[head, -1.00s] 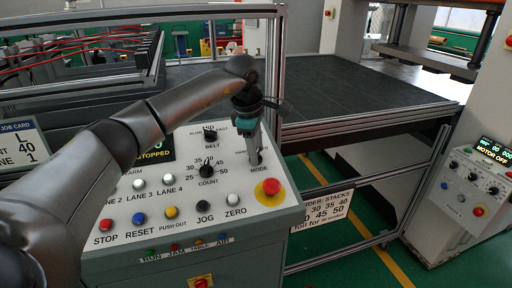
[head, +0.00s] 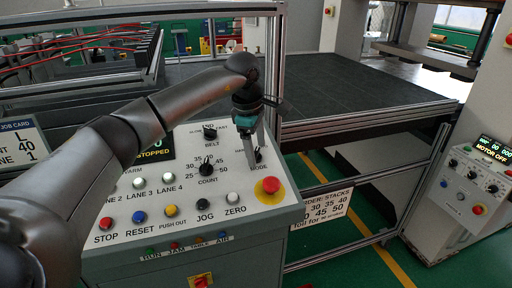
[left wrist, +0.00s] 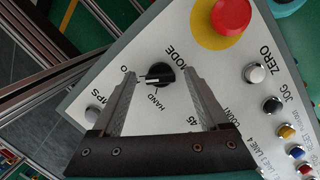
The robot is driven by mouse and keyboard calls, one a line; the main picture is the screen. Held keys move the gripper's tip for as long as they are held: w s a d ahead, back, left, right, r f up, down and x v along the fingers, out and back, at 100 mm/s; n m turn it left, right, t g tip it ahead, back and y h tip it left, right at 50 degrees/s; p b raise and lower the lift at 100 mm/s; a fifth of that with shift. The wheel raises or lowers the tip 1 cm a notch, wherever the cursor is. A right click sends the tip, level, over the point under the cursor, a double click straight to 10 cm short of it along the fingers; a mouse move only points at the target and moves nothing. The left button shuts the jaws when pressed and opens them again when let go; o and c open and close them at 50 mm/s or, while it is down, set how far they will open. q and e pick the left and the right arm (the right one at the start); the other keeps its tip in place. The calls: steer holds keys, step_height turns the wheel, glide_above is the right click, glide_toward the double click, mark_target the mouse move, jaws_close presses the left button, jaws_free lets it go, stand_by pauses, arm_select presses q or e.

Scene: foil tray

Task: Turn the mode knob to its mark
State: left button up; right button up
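The mode knob (left wrist: 160,76) is black with a white pointer line, on the sloped panel beside the MODE label. In the left wrist view its pointer is toward the left, near the HAND lettering and a partly hidden label ending in O. My left gripper (left wrist: 162,82) is open, with one finger on each side of the knob; no clear contact shows. In the head view the left gripper (head: 255,157) points down over the knob (head: 259,156), partly hiding it and its labels. My right gripper is not in view.
The panel (head: 110,220) also carries the COUNT knob (head: 207,168), the BELT knob (head: 210,133) and a red stop button (head: 270,185) on yellow, close to the mode knob. Several coloured push buttons line its front. A metal frame (head: 277,70) rises behind the gripper.

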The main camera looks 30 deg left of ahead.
arm_select(q)
steer(key=shift+s+r, duration=0.1)
steer(key=shift+r, duration=0.4)
steer(key=b+v, duration=0.2)
steer(key=v, duration=1.2)
